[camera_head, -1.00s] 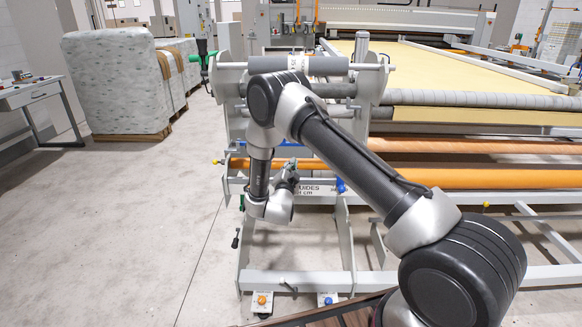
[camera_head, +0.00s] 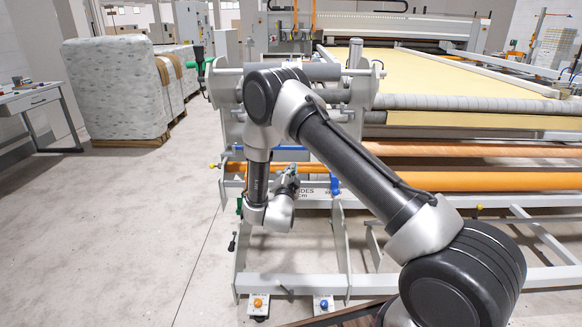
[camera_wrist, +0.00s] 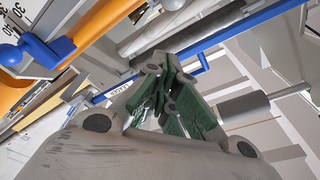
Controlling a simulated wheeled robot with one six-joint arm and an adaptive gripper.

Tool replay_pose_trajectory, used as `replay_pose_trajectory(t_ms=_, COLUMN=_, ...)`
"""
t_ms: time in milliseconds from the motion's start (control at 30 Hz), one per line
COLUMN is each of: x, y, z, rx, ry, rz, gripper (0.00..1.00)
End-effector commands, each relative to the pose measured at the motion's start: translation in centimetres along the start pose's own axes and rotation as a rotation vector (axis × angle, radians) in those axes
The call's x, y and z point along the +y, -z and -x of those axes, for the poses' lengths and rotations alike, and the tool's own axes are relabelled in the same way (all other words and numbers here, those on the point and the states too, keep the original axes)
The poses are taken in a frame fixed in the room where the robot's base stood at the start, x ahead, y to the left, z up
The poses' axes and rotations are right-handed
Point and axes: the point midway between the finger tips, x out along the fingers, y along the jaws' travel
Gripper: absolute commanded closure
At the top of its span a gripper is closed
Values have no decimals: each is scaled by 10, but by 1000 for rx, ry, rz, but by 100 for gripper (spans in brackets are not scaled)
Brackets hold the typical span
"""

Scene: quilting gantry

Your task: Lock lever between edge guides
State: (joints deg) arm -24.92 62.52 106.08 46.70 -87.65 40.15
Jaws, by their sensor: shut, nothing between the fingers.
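A blue lever (camera_head: 335,185) stands on the gantry's lower rail, just right of a lettered plate (camera_head: 312,191) partly hidden by my arm. Blue handles also show in the wrist view: one with a round knob (camera_wrist: 40,52) at the upper left and a small bent one (camera_wrist: 201,65) at top centre. I cannot tell which is the lock lever. My gripper (camera_head: 292,170) is left of the blue lever in the head view, apart from it. In the wrist view its green-padded fingers (camera_wrist: 160,70) are shut and empty, pointing towards the blue bar.
Orange rollers (camera_head: 425,181) run along the gantry front. Two foot buttons, orange (camera_head: 258,302) and blue (camera_head: 324,304), sit at the base. Wrapped mattress stacks (camera_head: 115,88) stand left. The floor between is clear.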

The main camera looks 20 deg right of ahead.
Motion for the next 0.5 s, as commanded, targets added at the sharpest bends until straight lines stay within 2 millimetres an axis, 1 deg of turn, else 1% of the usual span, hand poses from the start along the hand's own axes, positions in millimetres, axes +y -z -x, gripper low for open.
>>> replay_pose_trajectory(t_ms=33, x=-1, y=-1, z=9, rx=-2, ry=1, rz=2, gripper=100)
replay_pose_trajectory(t_ms=100, x=0, y=0, z=20, rx=-2, ry=1, rz=2, gripper=100)
replay_pose_trajectory(t_ms=200, x=0, y=0, z=32, rx=-1, ry=1, rz=1, gripper=100)
replay_pose_trajectory(t_ms=300, x=0, y=0, z=38, rx=1, ry=1, rz=1, gripper=100)
replay_pose_trajectory(t_ms=500, x=0, y=0, z=40, rx=1, ry=0, rz=0, gripper=100)
